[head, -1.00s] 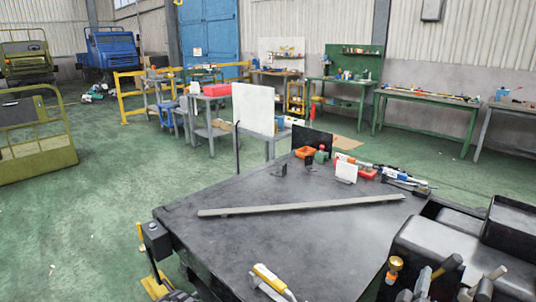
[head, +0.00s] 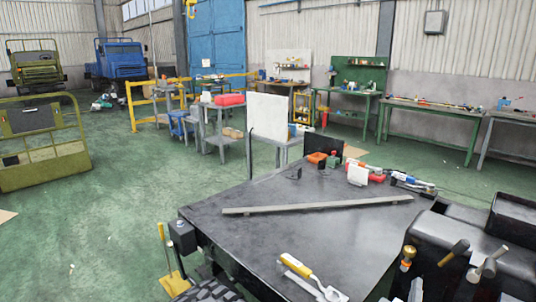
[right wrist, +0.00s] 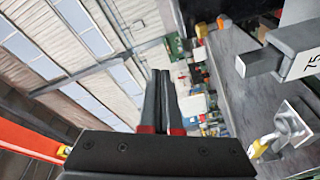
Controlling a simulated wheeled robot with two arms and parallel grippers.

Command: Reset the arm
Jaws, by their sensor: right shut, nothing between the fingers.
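My right gripper (right wrist: 160,75) shows in the right wrist view. Its two dark fingers with red bases lie close together, shut and empty. They point toward the far side of the hall and appear clear of any object. The dark workbench (head: 270,245) fills the lower middle of the head view; its top also shows at the right of the right wrist view (right wrist: 232,70). I cannot make out either gripper clearly in the head view. My left gripper is not in view.
A long grey bar (head: 318,205) lies across the bench. A yellow-handled tool (head: 297,267) is at its near edge. A black machine with several handles (head: 465,240) stands at the right. A white panel (head: 266,121) stands behind. Green floor is open at the left.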

